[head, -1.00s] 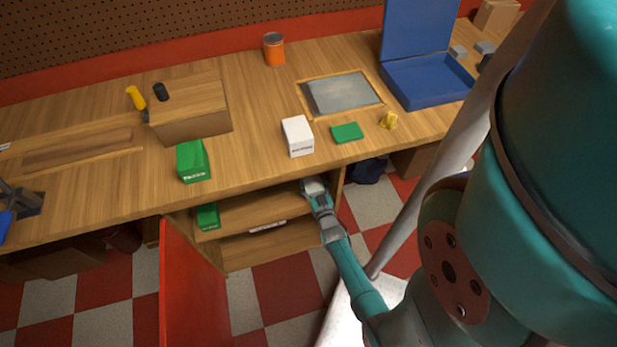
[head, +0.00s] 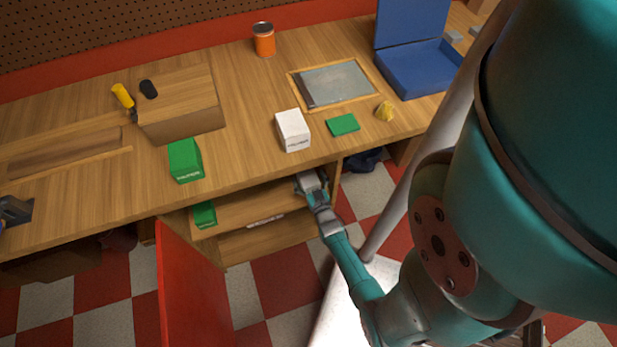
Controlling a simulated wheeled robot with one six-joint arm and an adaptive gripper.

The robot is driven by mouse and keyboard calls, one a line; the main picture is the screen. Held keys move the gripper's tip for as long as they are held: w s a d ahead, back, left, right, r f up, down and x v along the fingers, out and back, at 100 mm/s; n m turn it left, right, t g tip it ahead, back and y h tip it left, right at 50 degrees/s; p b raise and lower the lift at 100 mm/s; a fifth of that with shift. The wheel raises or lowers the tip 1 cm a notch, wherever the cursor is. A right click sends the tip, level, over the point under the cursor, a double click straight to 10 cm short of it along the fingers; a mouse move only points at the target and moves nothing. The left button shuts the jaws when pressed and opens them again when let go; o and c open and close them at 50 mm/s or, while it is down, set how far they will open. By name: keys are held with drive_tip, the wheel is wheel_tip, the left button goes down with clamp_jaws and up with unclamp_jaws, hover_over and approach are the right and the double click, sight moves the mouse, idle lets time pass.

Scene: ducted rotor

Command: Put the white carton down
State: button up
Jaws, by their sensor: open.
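A white carton (head: 293,131) stands upright on the wooden workbench (head: 245,95), near its front edge. It has dark print low on its front. My gripper (head: 309,182) is below the bench top, at the right side of the open cabinet's upper shelf (head: 260,207). It is lower than the carton and apart from it. The jaws are open, but their tips are small and partly hidden by the bench edge. I cannot tell whether anything lies between them.
A green carton (head: 185,160) stands left on the bench; another green carton (head: 204,214) is inside the cabinet. A flat green block (head: 342,125) and a yellow piece (head: 384,112) lie right of the white carton. The red cabinet door (head: 190,290) hangs open toward me.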

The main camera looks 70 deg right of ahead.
drive_tip(key=shift+r, duration=0.1)
drive_tip(key=v, duration=1.2)
drive_tip(key=a+r+n+t+y, duration=0.25)
drive_tip(key=a+r, duration=0.25)
drive_tip(key=a, duration=0.5)
drive_tip(key=s+a+r+n+y, duration=0.2)
drive_tip(key=a+r, duration=0.3)
drive_tip(key=r, duration=0.4)
drive_tip(key=s+a+r+n+y, duration=0.3)
drive_tip(key=s+a+r+y, duration=0.1)
drive_tip(key=r, duration=0.5)
drive_tip(key=s+a+r+n+y, duration=0.2)
drive_tip(key=a+r+y, duration=0.3)
drive_tip(key=a+r, duration=0.3)
drive_tip(key=shift+s+a+r+t, duration=0.2)
drive_tip(key=shift+s+r+t, duration=0.15)
drive_tip(key=shift+s+r, duration=0.5)
